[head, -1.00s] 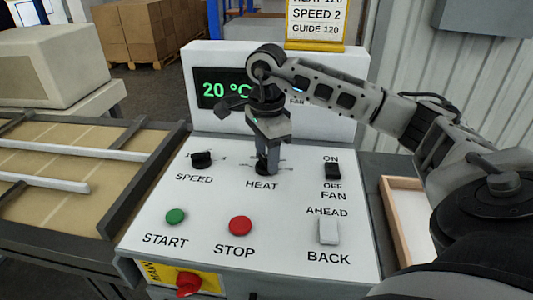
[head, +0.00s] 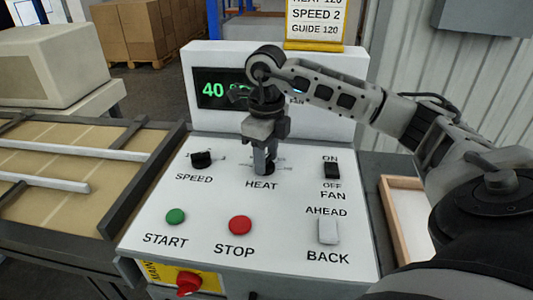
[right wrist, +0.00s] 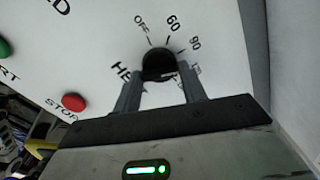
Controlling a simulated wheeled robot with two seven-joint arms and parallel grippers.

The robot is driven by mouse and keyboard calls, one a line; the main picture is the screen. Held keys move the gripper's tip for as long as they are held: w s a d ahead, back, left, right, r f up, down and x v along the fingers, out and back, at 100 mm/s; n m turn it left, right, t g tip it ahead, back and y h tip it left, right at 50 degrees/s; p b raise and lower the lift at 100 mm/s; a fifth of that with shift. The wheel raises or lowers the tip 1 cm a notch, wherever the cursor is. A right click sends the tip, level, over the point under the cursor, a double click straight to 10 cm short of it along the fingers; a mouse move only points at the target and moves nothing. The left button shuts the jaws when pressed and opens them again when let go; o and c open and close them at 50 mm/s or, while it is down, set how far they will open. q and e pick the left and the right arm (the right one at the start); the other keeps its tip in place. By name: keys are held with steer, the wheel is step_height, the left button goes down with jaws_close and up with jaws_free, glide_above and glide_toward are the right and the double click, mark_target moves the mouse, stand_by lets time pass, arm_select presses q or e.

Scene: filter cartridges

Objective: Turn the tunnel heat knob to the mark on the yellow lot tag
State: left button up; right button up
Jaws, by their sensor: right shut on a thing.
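The black heat knob (right wrist: 158,62) sits on the white control panel above the HEAT label. My right gripper (head: 264,168) points down at it; in the right wrist view its two fingers (right wrist: 160,88) are closed on the knob's sides. The dial shows OFF, 60, 90 and a further mark that I cannot read clearly. A short pale line shows at the knob's lower right edge. The yellow lot tag (head: 315,45) stands behind the panel; its cut-off top line seems to read HEAT 120, above SPEED 2 and GUIDE 120. My left gripper is out of view.
The display (head: 222,90) reads 40, partly covered by my right arm. Near the heat knob are the speed knob (head: 201,160), fan switch (head: 332,170), green START button (head: 175,216), red STOP button (head: 240,225) and AHEAD/BACK switch (head: 328,231).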

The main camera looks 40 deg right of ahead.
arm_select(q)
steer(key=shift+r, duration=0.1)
arm_select(e)
steer(key=shift+r+m, duration=0.1)
steer(key=shift+m, duration=1.8)
steer(key=o, duration=0.9)
steer(key=shift+o, duration=0.2)
steer(key=shift+r, duration=0.5)
arm_select(q)
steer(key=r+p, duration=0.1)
steer(key=p, duration=0.1)
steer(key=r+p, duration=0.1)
steer(key=p, duration=0.1)
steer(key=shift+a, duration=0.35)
arm_select(e)
step_height(320, 180, up, 15)
